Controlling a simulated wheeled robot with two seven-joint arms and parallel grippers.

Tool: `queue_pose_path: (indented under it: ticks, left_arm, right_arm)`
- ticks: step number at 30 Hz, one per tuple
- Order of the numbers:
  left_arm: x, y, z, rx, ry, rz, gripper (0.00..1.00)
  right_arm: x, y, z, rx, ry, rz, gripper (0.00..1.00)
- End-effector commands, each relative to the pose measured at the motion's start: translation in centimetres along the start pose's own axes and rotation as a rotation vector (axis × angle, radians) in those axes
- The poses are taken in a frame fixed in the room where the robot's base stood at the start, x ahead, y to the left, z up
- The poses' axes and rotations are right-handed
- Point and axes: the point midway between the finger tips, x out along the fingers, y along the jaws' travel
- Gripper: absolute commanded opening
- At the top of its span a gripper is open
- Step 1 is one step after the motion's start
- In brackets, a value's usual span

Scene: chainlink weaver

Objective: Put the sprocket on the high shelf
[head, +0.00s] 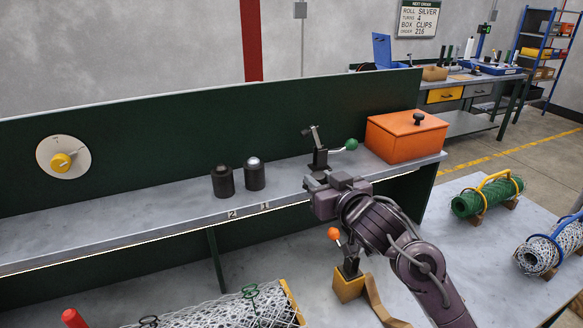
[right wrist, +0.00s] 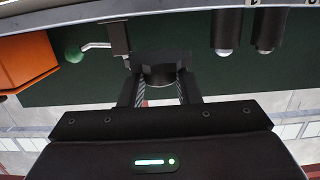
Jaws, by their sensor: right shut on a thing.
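My right gripper (head: 322,184) is at the front edge of the high shelf (head: 130,224), below the green-knobbed lever. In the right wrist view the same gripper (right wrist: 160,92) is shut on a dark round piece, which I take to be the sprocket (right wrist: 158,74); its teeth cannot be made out. In the head view the piece is hidden by the gripper and arm. My left gripper is not in view.
On the shelf stand two dark cylinders (head: 254,176), a lever with a green knob (head: 351,144) and an orange box (head: 400,138). An orange-knobbed lever (head: 334,234) and rolled mesh (head: 240,312) are below. The shelf's left part is clear.

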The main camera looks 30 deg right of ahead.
Motion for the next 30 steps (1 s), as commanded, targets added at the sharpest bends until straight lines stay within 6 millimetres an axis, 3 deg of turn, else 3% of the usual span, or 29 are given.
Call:
queue_pose_path:
  ticks: [6, 12, 17, 24, 30]
  left_arm:
    - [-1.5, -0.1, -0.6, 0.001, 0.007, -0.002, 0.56]
    - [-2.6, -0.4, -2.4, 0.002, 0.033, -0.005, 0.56]
    - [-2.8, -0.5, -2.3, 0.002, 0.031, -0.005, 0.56]
    - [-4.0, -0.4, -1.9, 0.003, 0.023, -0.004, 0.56]
    - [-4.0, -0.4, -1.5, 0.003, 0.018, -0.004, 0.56]
  right_arm:
    - [5.9, 0.0, -1.5, 0.001, 0.005, 0.001, 0.00]
    - [10.1, 0.0, -2.0, 0.003, 0.003, 0.000, 0.00]
    - [11.4, 0.0, -1.9, 0.001, 0.002, 0.001, 0.00]
    - [11.8, 0.0, 0.9, -0.001, 0.000, 0.000, 0.00]
    - [11.9, 0.1, 1.6, 0.000, 0.004, 0.001, 0.00]
